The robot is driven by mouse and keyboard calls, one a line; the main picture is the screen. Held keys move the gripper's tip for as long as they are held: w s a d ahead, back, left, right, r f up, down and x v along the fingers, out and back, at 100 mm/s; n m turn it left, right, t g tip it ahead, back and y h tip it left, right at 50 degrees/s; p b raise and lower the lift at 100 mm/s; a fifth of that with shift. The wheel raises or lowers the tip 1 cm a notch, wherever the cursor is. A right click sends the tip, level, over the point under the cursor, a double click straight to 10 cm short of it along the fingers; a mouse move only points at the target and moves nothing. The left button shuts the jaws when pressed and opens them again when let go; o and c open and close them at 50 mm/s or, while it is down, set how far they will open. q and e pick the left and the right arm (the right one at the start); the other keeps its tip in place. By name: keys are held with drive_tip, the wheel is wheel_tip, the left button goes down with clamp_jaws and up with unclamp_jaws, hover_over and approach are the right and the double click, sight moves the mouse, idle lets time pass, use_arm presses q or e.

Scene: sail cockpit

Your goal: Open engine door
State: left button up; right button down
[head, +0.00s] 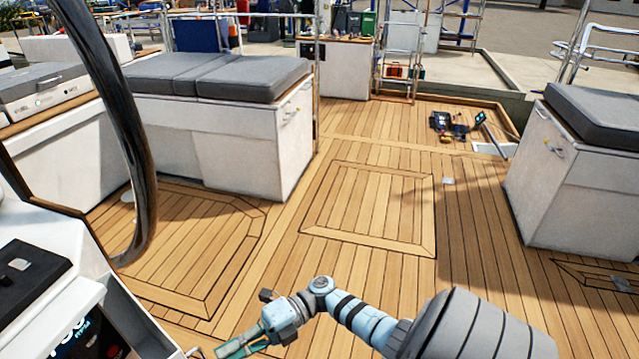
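No part in view is marked as the engine door, so I cannot tell for certain which it is. A square wooden hatch panel (370,210) lies flush and closed in the middle of the teak deck. A small metal plate (448,181) sits in the deck just right of it. My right gripper (238,347) is at the bottom edge, left of centre, in front of the hatch and apart from it. Its teal fingers point left, towards a console; their gap is not clear, and I see nothing in them. My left gripper is out of view.
White cushioned benches stand at left (215,120) and right (570,180). A dark steering wheel rim (135,150) crosses the left side. A white console (60,300) fills the lower left. Tools (450,125) lie at the far deck end. The middle deck is clear.

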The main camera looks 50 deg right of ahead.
drive_tip(key=v, duration=0.7)
drive_tip(key=w+f+m+t+h+b, duration=0.1)
drive_tip(key=w+m+t+h+b, duration=0.1)
drive_tip(key=w+m+t+h, duration=0.6)
drive_tip(key=d+f+m+t+h+b, duration=0.2)
drive_tip(key=d+f+m+h, duration=0.6)
drive_tip(key=m, duration=0.6)
drive_tip(key=s+a+f+m+g, duration=0.2)
drive_tip(key=s+f+m+g, duration=0.1)
drive_tip(key=s, duration=0.4)
drive_tip(key=s+a+f+m+g+h+b, duration=0.1)
drive_tip(key=s+a+f+m+g, duration=0.2)
drive_tip(key=s+f+g, duration=0.2)
drive_tip(key=s+a+f+m+g+b, duration=0.1)
drive_tip(key=s+a+f+m+g, duration=0.2)
drive_tip(key=s, duration=0.6)
drive_tip(key=shift+s+f+m+g+h, duration=0.4)
drive_tip(key=shift+f+g, duration=0.1)
drive_tip(key=shift+f, duration=0.15)
drive_tip(key=shift+a, duration=0.1)
